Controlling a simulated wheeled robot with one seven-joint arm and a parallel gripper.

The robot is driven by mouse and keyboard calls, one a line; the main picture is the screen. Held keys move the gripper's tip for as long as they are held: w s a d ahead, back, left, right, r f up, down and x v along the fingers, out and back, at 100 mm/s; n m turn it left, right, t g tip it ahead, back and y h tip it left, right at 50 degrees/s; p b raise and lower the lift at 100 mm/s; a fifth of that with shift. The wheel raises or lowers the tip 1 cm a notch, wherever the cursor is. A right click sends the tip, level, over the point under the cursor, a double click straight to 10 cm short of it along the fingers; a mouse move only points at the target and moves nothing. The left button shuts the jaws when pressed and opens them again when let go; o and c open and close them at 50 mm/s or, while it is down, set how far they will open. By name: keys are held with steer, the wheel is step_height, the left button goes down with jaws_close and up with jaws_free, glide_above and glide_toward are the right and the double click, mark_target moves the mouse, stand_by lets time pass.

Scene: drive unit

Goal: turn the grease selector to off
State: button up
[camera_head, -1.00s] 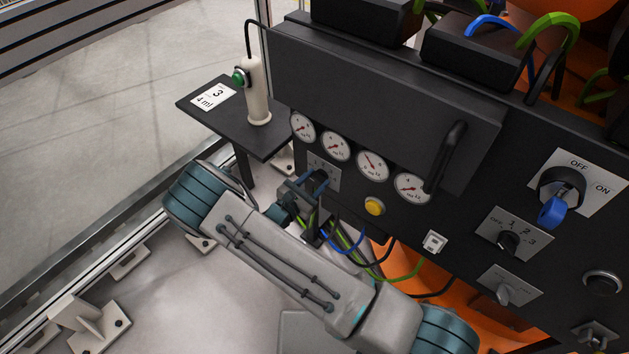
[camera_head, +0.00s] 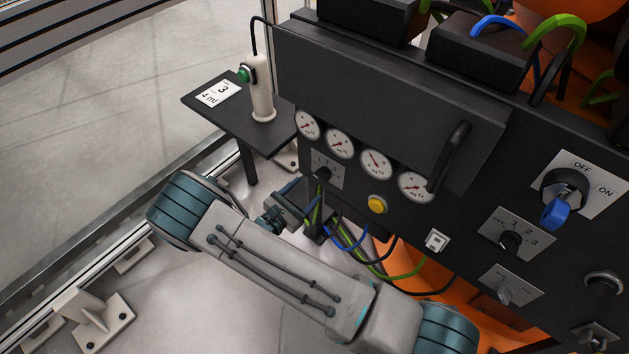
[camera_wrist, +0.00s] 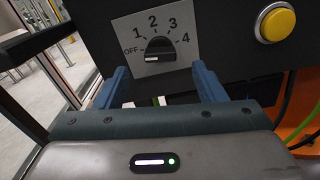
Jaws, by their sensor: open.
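The selector in front of my gripper is a black knob (camera_wrist: 159,48) on a light plate (camera_wrist: 179,22) marked OFF, 1, 2, 3 and 4. No word "grease" is readable on it. The white mark on the knob lies at its lower left, on the side of OFF. In the head view the same plate (camera_head: 334,165) sits below the gauges. My gripper (camera_head: 302,194) is just in front of it. In the wrist view the blue fingers of my gripper (camera_wrist: 157,76) are spread wide, below and either side of the knob, with nothing between them.
A yellow button (camera_head: 377,204) is right of the plate. Further right are another selector (camera_head: 511,240) marked OFF to 3 and a blue-handled switch (camera_head: 557,210). Cables (camera_head: 350,240) hang below the panel. A small table (camera_head: 237,124) with a white handle (camera_head: 261,95) stands left.

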steer(key=v, duration=0.7)
stand_by(0.4)
